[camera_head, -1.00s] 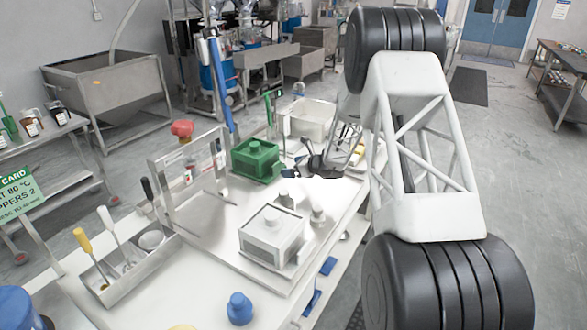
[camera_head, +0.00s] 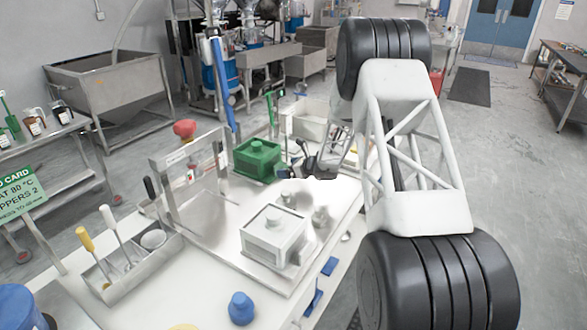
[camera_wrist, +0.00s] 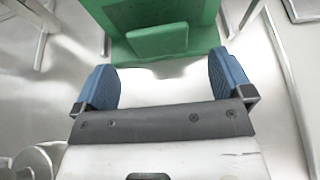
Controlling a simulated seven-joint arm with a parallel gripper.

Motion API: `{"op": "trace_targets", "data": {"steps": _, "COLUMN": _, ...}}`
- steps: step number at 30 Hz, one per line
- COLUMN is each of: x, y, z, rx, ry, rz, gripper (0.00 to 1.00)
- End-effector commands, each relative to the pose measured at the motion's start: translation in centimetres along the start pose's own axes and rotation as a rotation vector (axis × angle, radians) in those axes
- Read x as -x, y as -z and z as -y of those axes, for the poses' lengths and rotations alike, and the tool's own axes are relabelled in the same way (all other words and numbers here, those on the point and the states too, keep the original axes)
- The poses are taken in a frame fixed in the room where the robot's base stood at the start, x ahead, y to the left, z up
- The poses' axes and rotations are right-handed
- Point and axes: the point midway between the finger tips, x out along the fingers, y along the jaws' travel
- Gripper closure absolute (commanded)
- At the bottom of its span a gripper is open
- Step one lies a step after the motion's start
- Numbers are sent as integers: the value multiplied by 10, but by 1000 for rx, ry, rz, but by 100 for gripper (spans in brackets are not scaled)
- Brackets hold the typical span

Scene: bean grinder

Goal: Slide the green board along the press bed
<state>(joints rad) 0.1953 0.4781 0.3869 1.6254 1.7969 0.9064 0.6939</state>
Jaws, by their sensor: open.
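The green board (camera_head: 257,158) shows as a green block with a raised top, on the bright metal press bed (camera_head: 222,215), behind the white box. In the wrist view the green piece (camera_wrist: 155,14) fills the top middle, with an upright green tab on it. My gripper (camera_head: 320,165) is just right of the green piece in the head view, its fingers small and partly hidden. Contact cannot be told.
A white lidded box (camera_head: 274,235) and a small knobbed piece (camera_head: 320,216) stand on the bed in front. A clear upright panel (camera_head: 190,170) stands left. A white bin (camera_head: 308,118) is behind. A tool tray (camera_head: 128,262) and a blue knob (camera_head: 241,308) lie nearer.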

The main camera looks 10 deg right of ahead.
Motion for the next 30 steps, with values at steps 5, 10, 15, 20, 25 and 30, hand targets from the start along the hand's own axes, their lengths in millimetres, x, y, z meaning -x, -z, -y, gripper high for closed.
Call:
{"op": "trace_targets", "data": {"steps": 5, "x": -22, "y": 0, "z": -1, "rx": 0, "ry": -2, "rz": 1, "gripper": 2}}
{"op": "trace_targets", "data": {"steps": 10, "x": -36, "y": 0, "z": 0, "rx": 0, "ry": -1, "rz": 1, "gripper": 2}}
{"op": "trace_targets", "data": {"steps": 15, "x": -44, "y": 0, "z": 0, "rx": 0, "ry": 0, "rz": 1, "gripper": 2}}
{"op": "trace_targets", "data": {"steps": 20, "x": -45, "y": 0, "z": 0, "rx": 0, "ry": 0, "rz": 1, "gripper": 2}}
{"op": "trace_targets", "data": {"steps": 25, "x": -45, "y": 0, "z": 0, "rx": 0, "ry": 0, "rz": 1, "gripper": 4}}
{"op": "trace_targets", "data": {"steps": 30, "x": -44, "y": 0, "z": 0, "rx": 0, "ry": 0, "rz": 1, "gripper": 30}}
